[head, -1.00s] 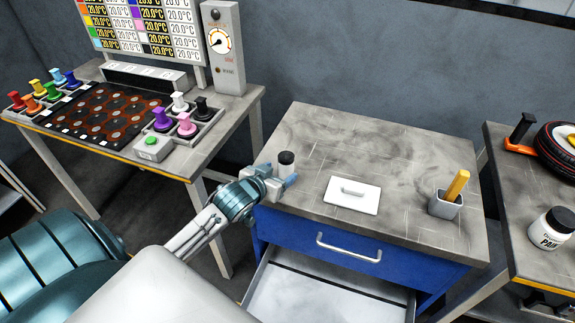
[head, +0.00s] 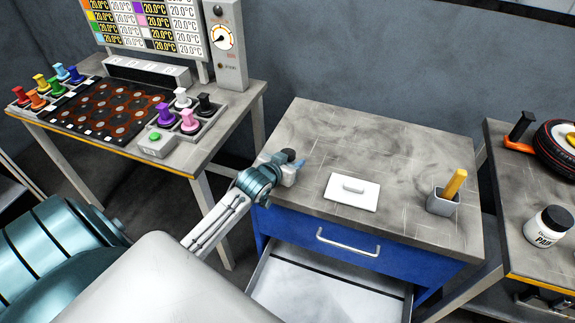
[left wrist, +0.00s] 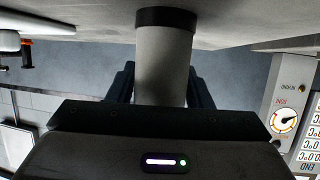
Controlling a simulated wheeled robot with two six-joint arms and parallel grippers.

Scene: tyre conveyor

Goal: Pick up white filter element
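The white filter element is a pale upright cylinder with a dark end. In the left wrist view, which is upside down, the white filter element (left wrist: 163,65) stands in the middle, with a dark band at the tabletop end. My left gripper (left wrist: 161,85) has one dark finger on each side of it. I cannot tell whether the fingers press on it. My right gripper is not in view.
The blue-fronted table (head: 395,150) also bears a white plate with a handle (head: 352,191) and a grey cup (head: 443,203) holding a yellow stick. Its drawer (head: 330,292) is open. A bench with coloured knobs stands left; one with a tyre (head: 556,150) stands right.

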